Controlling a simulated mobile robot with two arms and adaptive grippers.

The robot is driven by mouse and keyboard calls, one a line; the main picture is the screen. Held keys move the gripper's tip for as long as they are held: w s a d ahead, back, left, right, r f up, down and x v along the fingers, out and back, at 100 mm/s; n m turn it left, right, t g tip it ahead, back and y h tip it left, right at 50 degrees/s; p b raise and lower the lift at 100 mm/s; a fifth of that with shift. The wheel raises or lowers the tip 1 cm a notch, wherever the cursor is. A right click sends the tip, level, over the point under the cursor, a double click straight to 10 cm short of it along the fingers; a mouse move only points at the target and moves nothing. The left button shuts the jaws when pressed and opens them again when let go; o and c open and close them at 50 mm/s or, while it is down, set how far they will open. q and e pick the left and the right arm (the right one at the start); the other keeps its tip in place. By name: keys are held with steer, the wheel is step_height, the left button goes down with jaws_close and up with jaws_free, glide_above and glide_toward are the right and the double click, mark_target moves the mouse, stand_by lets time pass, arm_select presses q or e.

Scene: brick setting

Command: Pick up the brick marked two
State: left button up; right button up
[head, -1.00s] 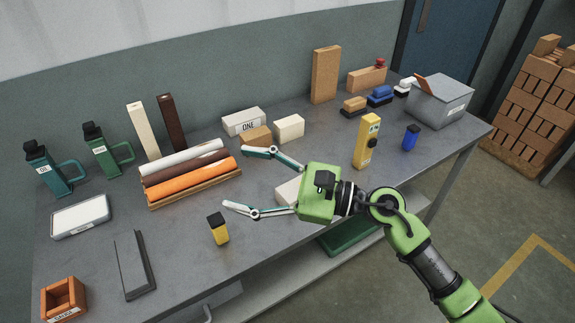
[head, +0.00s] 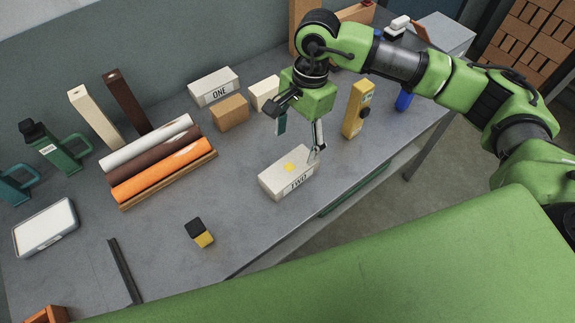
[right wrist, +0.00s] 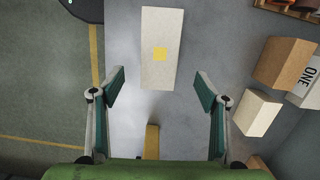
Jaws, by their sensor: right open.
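The brick marked TWO (head: 288,181), pale and block-shaped, lies on the grey workbench with a small yellow square on top. Its label faces the front edge. In the right wrist view the brick (right wrist: 161,30) appears ahead of the fingertips, with its yellow square between their lines. My right gripper (head: 298,142) points down near the brick's far right end, fingers apart and empty. I cannot tell the exact height of the fingertips. My left gripper is not in view.
Behind stand the brick marked ONE (head: 214,87), a tan brick (head: 230,113) and a cream block (head: 264,92). A yellow device (head: 357,109) stands close on the right. Coloured rolls (head: 155,160) lie left. Bench around a black-and-yellow block (head: 200,233) is clear.

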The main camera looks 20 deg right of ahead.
glide_above(290, 167)
steer(key=d, duration=0.1)
steer(key=f, duration=0.4)
steer(key=shift+w+d+f+p, duration=0.1)
steer(key=shift+w+p, duration=0.25)
steer(key=shift+f, duration=0.45)
steer(key=f, duration=0.1)
steer(key=a+f+p, duration=0.1)
steer(key=f, duration=0.1)
steer(key=s+f+p, duration=0.1)
steer(key=shift+a+f, duration=0.15)
steer(key=shift+a, duration=0.05)
steer(key=shift+w+f, duration=0.1)
steer(key=shift+f, duration=0.15)
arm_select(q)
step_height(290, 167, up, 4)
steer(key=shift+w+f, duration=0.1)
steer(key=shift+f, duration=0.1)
arm_select(e)
steer(key=c, duration=1.5)
